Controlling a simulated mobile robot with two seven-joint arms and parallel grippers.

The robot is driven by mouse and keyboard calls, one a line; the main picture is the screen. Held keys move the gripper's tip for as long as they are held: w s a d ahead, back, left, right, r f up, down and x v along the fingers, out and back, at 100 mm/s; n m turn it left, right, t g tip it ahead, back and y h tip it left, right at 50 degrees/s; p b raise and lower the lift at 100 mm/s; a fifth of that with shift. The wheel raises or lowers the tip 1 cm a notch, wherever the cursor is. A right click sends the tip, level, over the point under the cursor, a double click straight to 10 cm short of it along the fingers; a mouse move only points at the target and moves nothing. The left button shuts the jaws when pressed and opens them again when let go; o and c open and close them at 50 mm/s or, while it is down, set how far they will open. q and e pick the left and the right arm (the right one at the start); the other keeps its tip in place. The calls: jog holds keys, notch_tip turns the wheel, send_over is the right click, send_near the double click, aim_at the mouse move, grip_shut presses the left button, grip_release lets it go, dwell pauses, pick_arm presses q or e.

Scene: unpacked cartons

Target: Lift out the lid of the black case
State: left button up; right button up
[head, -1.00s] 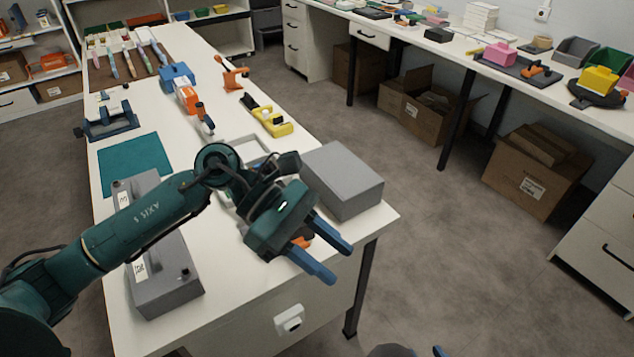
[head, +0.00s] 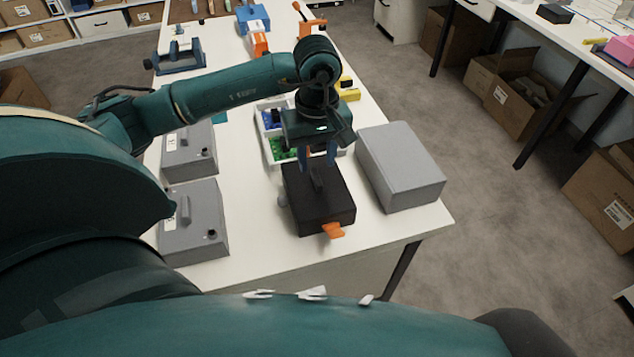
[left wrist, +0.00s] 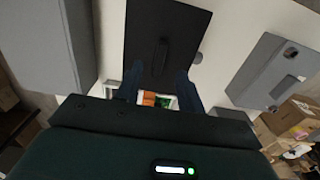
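The black case (head: 325,212) stands on the white table with its dark lid on top. A raised bar handle (head: 317,178) is on the lid, and an orange latch (head: 333,230) sticks out at the case's near side. My left gripper (head: 318,158) points down over the far part of the lid, close to the handle. In the left wrist view its two blue fingers (left wrist: 157,82) are apart with nothing between them, and the lid's handle (left wrist: 161,56) lies just ahead of the gap. I cannot tell the exact height above the lid. My right gripper is not in view.
A large grey box (head: 400,168) stands close to the right of the case. Two grey cases (head: 190,152) (head: 193,225) stand to the left. A white tray (head: 268,160) with green and blue parts lies behind. The table's front strip is clear.

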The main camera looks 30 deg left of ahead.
aim_at(316, 176)
pick_arm(q)
jog(key=shift+w+a+f+p, duration=0.15)
jog(key=shift+f+p, duration=0.35)
jog(key=shift+f, duration=2.2)
grip_shut()
